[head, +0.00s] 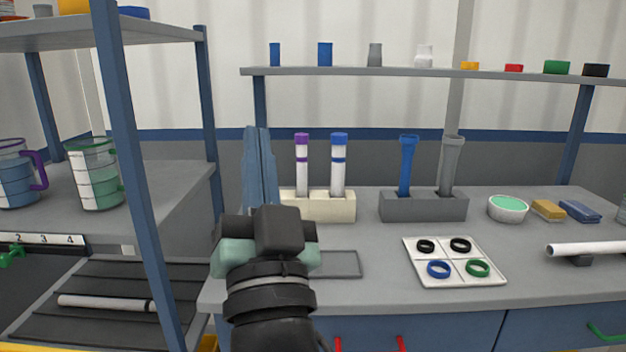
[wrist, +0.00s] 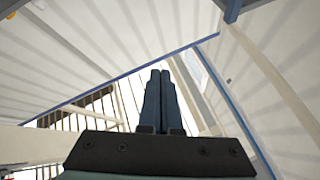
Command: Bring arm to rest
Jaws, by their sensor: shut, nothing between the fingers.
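My gripper (head: 259,165) points upward in the head view, above the left part of the workbench (head: 360,290). Its two blue-grey fingers lie side by side, shut and empty. In the wrist view the closed fingers (wrist: 160,98) point up toward the pale walls and ceiling, with nothing between them. In the head view my arm comes up from the bottom edge and hides part of the bench's left edge and of a flat grey tray (head: 345,264).
A cream rack (head: 335,208) with two capped white tubes stands just right of my gripper. A grey rack (head: 420,208) holds a blue and a grey pipe. A white tray (head: 455,282) holds several rings. A blue shelf post (head: 140,180) stands to the left.

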